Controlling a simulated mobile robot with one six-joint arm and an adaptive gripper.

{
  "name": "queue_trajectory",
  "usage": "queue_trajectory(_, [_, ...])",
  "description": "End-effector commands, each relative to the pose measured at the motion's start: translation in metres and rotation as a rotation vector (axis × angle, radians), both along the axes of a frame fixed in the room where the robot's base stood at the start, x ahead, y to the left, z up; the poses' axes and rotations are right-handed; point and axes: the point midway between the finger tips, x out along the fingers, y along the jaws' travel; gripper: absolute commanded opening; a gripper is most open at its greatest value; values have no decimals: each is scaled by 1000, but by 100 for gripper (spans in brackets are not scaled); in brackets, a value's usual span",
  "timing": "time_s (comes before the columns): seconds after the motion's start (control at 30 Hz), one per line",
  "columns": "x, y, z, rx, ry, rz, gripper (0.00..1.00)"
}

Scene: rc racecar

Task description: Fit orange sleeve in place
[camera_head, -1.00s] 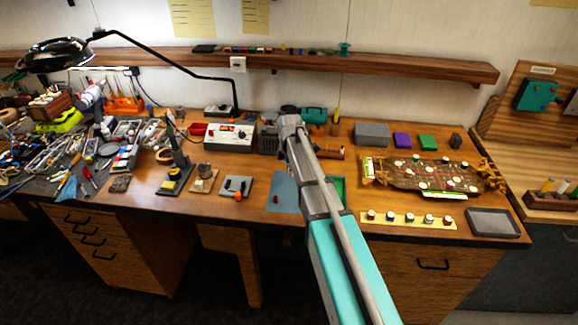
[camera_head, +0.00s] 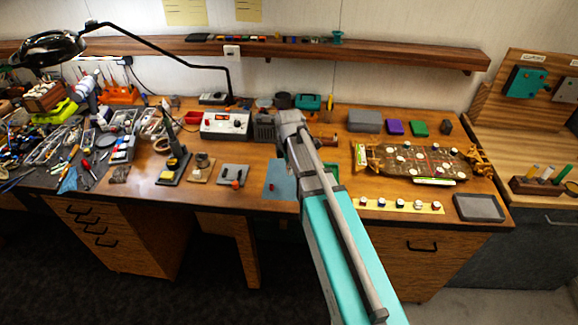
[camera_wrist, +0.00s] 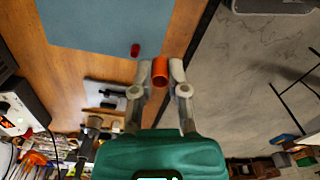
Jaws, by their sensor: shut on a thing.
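The orange sleeve (camera_wrist: 160,72) is a short open tube. In the wrist view it sits between the two fingertips of my gripper (camera_wrist: 161,75), which is shut on it, near the bench's front edge. A small red cylinder (camera_wrist: 135,50) lies apart from it on the blue mat (camera_wrist: 85,20). In the head view the mat (camera_head: 280,180) is just left of my arm, and my fingers and the sleeve are hidden. The racecar chassis (camera_head: 428,162) lies on the bench to the right.
A grey fixture (camera_head: 233,174) with an orange part stands left of the mat. A yellow strip (camera_head: 372,204) with several small pieces and a grey tray (camera_head: 479,208) lie at the front right. Tools crowd the bench's left end.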

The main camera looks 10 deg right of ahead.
Motion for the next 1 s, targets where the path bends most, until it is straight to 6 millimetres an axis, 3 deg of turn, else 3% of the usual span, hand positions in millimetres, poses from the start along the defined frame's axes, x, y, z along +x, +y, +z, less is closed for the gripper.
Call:
queue_trajectory(0.43, [0,0,0,0,0,0,8])
queue_trajectory(0.77, [0,-1,-21,0,0,-1,8])
queue_trajectory(1.0, [0,-1,-21,0,0,-1,8])
